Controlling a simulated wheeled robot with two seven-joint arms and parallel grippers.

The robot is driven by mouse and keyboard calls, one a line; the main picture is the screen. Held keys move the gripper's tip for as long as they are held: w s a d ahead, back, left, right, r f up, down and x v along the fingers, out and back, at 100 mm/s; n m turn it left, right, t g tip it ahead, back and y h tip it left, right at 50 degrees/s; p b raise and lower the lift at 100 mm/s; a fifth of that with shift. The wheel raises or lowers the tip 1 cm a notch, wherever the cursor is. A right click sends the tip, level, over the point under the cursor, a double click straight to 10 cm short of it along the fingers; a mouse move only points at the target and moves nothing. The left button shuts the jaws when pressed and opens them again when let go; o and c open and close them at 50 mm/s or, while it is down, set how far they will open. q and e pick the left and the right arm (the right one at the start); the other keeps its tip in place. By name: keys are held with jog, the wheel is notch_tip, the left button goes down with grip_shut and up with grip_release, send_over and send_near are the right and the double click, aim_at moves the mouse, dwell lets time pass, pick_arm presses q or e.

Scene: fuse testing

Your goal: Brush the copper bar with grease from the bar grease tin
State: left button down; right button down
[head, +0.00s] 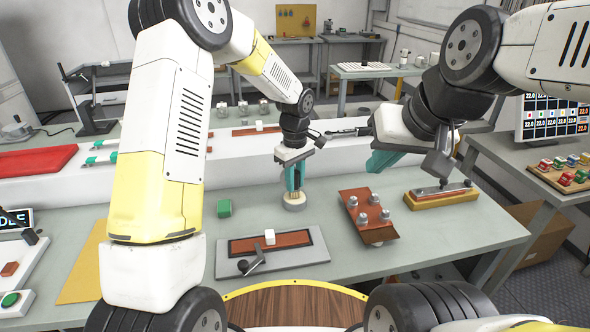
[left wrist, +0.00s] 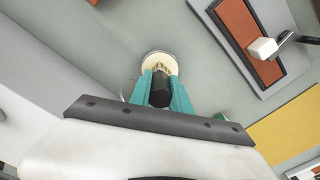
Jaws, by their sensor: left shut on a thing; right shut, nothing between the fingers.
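My left gripper (head: 294,182) points down and is shut on a brush. The brush's black handle (left wrist: 160,92) and brass-coloured neck (left wrist: 161,66) show in the left wrist view. Its lower end is at the small round pale tin (head: 294,204), also seen in the left wrist view (left wrist: 149,59); I cannot tell how deep the tip sits. A reddish copper-coloured bar (head: 290,239) lies in a grey fixture (head: 312,256) with a white block (head: 269,237) on it and a black lever at its front. My right gripper (head: 381,161) is shut and empty, above the bench right of the tin.
A copper-coloured plate with several metal studs (head: 357,200) stands right of the tin. Beyond it is a yellow-based block with a grey top (head: 442,198). A white raised ledge (head: 240,160) runs behind.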

pick_arm(q)
jog(key=shift+f, duration=0.5)
dwell(1.1)
jog(key=shift+r, duration=3.6)
